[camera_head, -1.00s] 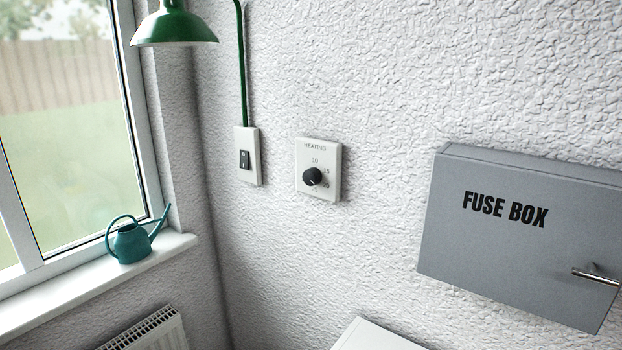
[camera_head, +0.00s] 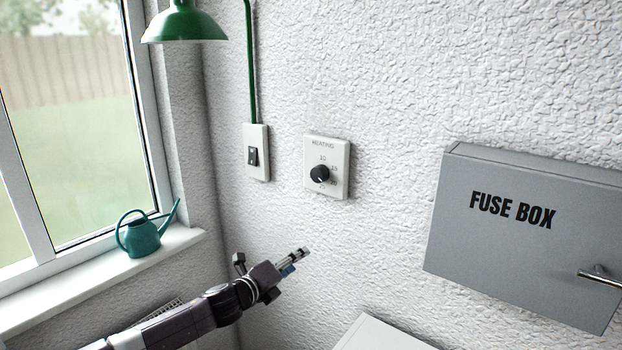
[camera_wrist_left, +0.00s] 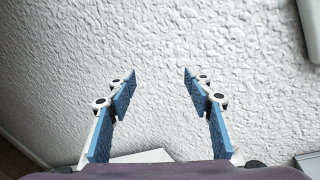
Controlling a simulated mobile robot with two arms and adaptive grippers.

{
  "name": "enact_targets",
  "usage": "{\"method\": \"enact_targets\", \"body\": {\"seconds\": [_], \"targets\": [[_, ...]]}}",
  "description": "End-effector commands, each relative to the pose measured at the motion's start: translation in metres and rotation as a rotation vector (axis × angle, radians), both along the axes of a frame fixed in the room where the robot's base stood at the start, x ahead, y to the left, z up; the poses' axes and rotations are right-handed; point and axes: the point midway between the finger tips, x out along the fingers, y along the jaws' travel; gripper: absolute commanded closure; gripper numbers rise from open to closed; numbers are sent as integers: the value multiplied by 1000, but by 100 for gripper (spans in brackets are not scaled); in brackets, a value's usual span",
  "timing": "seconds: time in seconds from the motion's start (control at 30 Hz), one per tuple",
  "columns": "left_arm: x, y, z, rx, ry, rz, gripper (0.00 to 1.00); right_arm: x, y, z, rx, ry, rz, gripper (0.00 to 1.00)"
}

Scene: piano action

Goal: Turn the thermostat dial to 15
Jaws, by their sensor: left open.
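The thermostat (camera_head: 341,183) is a white wall plate marked HEATING, with numbers around a black round dial (camera_head: 320,173). The dial's small light mark shows at its lower right, but I cannot read its exact setting. My left gripper (camera_head: 304,252) is below the thermostat and apart from it. In the left wrist view my left gripper (camera_wrist_left: 158,76) is open and empty, its blue-padded fingers facing the bare textured wall. A pale edge at the top right of that view is only partly visible. My right gripper is not in view.
A light switch (camera_head: 262,137) is left of the thermostat, under a green lamp (camera_head: 184,24). A grey fuse box (camera_head: 500,255) with a handle sticks out on the right. A teal watering can (camera_head: 143,238) stands on the windowsill (camera_head: 60,294). A white surface (camera_head: 380,336) is below.

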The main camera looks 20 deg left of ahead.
Motion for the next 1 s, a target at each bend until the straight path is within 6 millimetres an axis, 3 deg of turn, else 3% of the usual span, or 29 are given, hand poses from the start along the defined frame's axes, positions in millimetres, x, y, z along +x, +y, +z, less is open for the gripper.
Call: {"method": "enact_targets", "body": {"seconds": [0.03,0.1,0.2,0.33,0.43,0.6,1.0], "targets": [[3,-1,49,110,-81,-48,53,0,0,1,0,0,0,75],[-2,-6,100,265,-180,-108,53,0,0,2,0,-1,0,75],[-16,-10,160,470,-301,-171,53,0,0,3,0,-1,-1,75],[-38,-12,211,678,-415,-218,53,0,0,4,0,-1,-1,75],[-50,-12,231,777,-465,-237,53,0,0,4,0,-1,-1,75],[-56,-14,243,841,-498,-247,53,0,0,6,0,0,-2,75],[-6,-37,245,839,-498,-248,53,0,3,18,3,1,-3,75]]}}
